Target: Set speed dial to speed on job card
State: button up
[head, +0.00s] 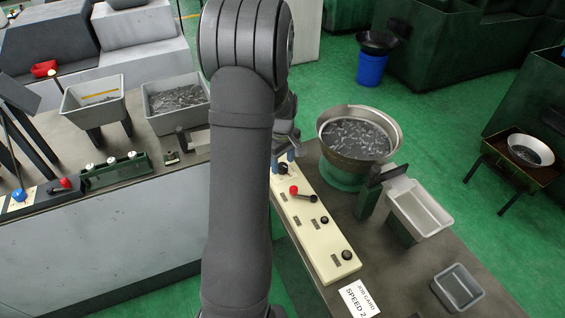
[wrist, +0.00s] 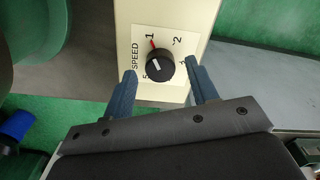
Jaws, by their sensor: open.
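The black speed dial (wrist: 160,65) sits on a cream panel labelled SPEED, with 1 and 2 readable around it. Its red mark points at about 1. My gripper (wrist: 161,72) is open, with one blue finger on each side of the dial; I cannot tell whether they touch it. In the head view, the dial (head: 283,169) is at the far end of the cream control panel (head: 318,240), partly hidden by my arm and fingers. The white job card (head: 359,299) lies at the panel's near end and reads SPEED 2.
On the panel are a red-knobbed lever (head: 304,194) and black knobs (head: 347,255). A bowl of metal parts (head: 330,140) stands behind, with a pale tray (head: 420,207) and small grey bin (head: 458,288) to the right. Another bench (head: 100,240) is at left.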

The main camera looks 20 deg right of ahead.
jog(key=shift+f, duration=0.5)
jog(key=shift+c, duration=0.2)
jog(key=c, duration=0.9)
jog(key=shift+c, duration=0.2)
jog(key=shift+m, duration=0.4)
jog(key=m, duration=1.1)
